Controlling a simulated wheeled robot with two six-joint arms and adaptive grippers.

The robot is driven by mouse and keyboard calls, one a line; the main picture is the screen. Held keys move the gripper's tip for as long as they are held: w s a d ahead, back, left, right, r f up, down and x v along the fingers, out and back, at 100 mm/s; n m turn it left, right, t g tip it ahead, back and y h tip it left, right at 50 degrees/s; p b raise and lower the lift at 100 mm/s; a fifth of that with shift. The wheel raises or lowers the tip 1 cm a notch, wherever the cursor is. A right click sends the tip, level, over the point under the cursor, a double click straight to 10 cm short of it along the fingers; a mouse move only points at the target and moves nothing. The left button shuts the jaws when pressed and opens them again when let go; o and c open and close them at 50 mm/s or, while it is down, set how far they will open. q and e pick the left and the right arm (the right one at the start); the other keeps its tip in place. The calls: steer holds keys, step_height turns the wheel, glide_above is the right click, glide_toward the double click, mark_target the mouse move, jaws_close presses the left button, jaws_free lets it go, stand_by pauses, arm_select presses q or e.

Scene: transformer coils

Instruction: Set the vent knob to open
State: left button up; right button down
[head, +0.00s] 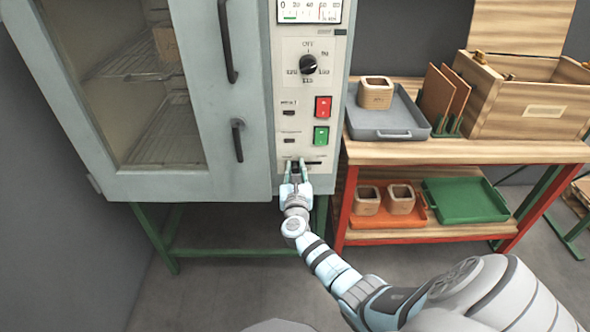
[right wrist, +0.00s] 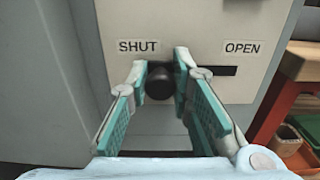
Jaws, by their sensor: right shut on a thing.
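The vent knob (right wrist: 159,84) is a small black knob on a horizontal dark slot (right wrist: 222,71) low on the oven's control panel (head: 307,110). In the right wrist view it sits at the slot's left end, below the SHUT label (right wrist: 139,46). The OPEN label (right wrist: 241,48) is above the slot's right end. My right gripper (head: 295,163) is at the panel's bottom with its teal-padded fingers on both sides of the knob, shut on it. It also fills the right wrist view (right wrist: 160,78). The left gripper is not in view.
Above the knob are a green switch (head: 321,136), a red switch (head: 323,107) and a black dial (head: 308,64). The oven door (head: 222,150) is closed at the left. A wooden workbench (head: 470,152) with trays and a wooden crate (head: 525,95) stands to the right.

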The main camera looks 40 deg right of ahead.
mark_target(317, 162)
steer(key=s+d, duration=0.2)
steer(key=s+d+p, duration=0.1)
steer(key=s+d, duration=0.1)
steer(key=d, duration=0.1)
steer(key=shift+w, duration=0.1)
steer(key=c, duration=1.8)
jaws_free()
steer(key=o, duration=0.4)
steer(key=shift+s+d, duration=0.15)
steer(key=shift+s, duration=0.05)
steer(key=shift+c, duration=0.2)
steer(key=shift+w, duration=0.1)
